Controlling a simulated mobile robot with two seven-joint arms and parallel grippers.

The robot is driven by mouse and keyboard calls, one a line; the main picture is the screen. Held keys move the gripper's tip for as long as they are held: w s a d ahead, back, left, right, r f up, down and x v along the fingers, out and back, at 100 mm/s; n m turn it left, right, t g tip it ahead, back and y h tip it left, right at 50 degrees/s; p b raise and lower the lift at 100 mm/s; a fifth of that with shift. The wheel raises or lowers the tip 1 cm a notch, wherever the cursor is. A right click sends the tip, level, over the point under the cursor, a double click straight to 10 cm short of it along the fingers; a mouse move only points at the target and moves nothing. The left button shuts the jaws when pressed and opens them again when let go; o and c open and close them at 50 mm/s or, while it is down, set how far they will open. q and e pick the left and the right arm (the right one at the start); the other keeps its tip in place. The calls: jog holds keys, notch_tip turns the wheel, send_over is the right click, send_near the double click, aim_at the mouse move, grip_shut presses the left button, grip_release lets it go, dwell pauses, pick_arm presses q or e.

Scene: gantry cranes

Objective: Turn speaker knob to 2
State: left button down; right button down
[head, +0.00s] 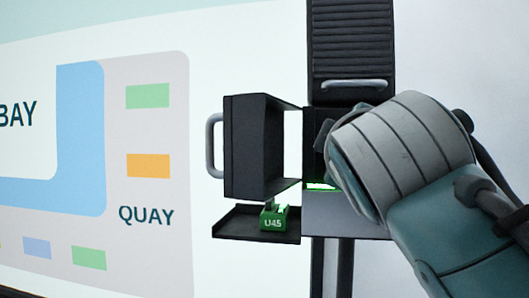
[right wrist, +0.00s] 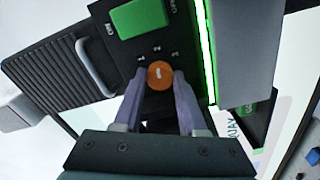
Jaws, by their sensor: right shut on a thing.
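The speaker knob (right wrist: 160,70) is a small orange disc with a pale mark, on a dark panel in the right wrist view. Small white numerals stand around it on the panel; the 2 (right wrist: 157,48) appears at the middle of the arc. The exact direction of the knob's mark is too small to tell. My right gripper (right wrist: 160,78) is shut on the knob, with one purple-grey finger on each side. In the head view my right arm hides the knob and the fingertips. My left gripper is in neither view.
A green block (right wrist: 138,18) sits on the panel beside the numerals. A glowing green strip (right wrist: 206,55) edges the panel. An open black door (head: 262,150) with a grey handle stands left of my arm, above a black tray (head: 235,222) holding a green U45 box (head: 273,221).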

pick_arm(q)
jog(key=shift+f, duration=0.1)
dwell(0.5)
pick_arm(e)
jog(key=shift+c, duration=2.3)
grip_release()
